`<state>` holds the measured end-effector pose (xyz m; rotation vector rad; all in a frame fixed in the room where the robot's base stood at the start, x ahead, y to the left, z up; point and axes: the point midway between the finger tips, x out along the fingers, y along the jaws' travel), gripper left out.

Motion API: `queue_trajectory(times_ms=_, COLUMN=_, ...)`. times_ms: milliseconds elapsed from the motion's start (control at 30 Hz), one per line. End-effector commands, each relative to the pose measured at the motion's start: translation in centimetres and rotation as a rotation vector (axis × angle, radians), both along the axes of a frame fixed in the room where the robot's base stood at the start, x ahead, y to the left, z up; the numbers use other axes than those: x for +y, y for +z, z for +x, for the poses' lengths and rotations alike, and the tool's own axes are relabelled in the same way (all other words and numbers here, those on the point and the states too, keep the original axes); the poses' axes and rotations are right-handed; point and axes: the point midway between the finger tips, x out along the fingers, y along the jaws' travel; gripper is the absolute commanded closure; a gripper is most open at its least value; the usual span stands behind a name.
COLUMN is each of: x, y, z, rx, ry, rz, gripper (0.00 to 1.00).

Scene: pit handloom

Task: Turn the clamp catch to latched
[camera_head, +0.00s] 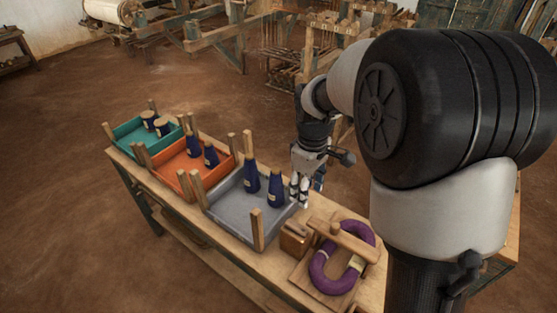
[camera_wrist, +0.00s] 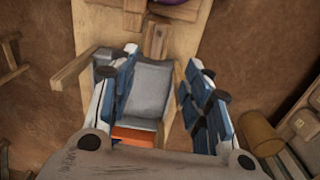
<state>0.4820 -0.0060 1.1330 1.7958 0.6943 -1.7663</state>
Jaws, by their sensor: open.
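A wooden clamp bar (camera_head: 350,243) lies across a purple ring-shaped hank (camera_head: 320,274) on a wooden board at the right end of the bench. A small upright peg (camera_head: 335,227) stands on the bar and may be the catch. I cannot tell whether it is latched. In the wrist view only an edge of the purple hank (camera_wrist: 178,2) shows at the top. My gripper (camera_head: 300,190) is open and empty, pointing down beside the grey tray, left of and behind the clamp. Its two blue-padded fingers stand wide apart in the wrist view (camera_wrist: 162,60).
A grey tray (camera_head: 228,222), an orange tray (camera_head: 177,181) and a teal tray (camera_head: 127,134) hold dark blue cones and spools between upright wooden posts. A wooden block (camera_head: 295,238) stands between the grey tray and the clamp. Loom frames stand behind the bench.

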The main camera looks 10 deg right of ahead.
Motion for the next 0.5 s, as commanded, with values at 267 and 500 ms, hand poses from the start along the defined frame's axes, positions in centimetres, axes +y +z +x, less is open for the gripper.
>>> queue_trajectory(times_ms=267, x=-0.1, y=-2.6, z=0.8, rx=0.023, ry=0.038, rz=0.000, gripper=0.55)
queue_trajectory(times_ms=500, x=-0.1, y=-7.3, z=0.7, rx=0.024, ry=0.037, rz=0.000, gripper=0.55)
